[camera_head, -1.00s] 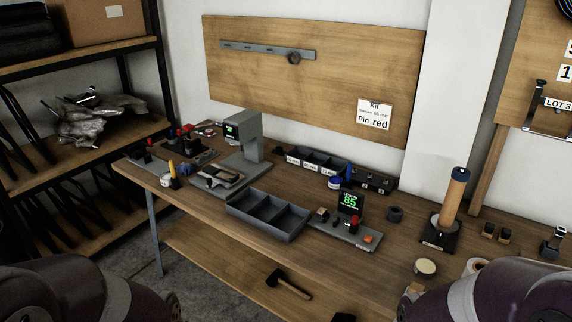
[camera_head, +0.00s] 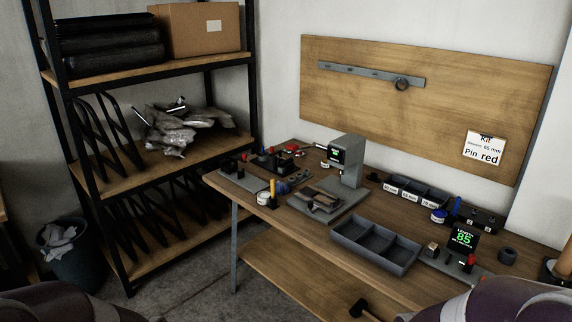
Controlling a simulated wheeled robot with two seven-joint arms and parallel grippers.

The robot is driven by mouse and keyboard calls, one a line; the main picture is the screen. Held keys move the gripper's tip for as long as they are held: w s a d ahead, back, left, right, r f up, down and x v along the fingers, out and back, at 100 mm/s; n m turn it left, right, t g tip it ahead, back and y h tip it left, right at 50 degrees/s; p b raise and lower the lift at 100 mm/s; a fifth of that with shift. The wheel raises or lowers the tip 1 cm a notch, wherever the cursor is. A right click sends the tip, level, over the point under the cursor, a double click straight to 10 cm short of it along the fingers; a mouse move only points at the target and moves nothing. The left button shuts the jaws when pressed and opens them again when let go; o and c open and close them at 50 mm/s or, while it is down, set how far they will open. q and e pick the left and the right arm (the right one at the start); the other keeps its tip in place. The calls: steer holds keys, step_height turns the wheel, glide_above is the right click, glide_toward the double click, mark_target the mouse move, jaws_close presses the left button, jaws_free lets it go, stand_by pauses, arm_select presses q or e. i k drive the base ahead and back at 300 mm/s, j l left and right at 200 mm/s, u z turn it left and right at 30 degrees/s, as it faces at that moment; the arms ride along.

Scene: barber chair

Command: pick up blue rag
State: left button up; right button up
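I cannot make out a blue rag in this view. Crumpled grey, shiny material (camera_head: 180,130) lies on the middle shelf at the left. Crumpled pale grey material (camera_head: 62,238) lies in a dark bin (camera_head: 85,268) on the floor at the lower left. Only parts of my arms show in the two bottom corners; both grippers are out of view.
A wooden workbench (camera_head: 300,240) with a grey press (camera_head: 348,160), an open divided tray (camera_head: 375,245) and small parts stands at the right. A black-framed shelf rack (camera_head: 150,180) holds a cardboard box (camera_head: 195,30). Grey floor (camera_head: 190,292) is open between rack and bench.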

mark_target(281, 188)
steer(key=i+j+z, duration=0.15)
steer(key=i+j, duration=0.5)
steer(key=i, duration=0.4)
steer(key=i+j+z, duration=0.15)
steer(key=i+j, duration=0.6)
steer(key=i, duration=0.3)
steer(key=i+j+z, duration=0.15)
steer(key=i+j, duration=0.75)
steer(key=i, duration=0.05)
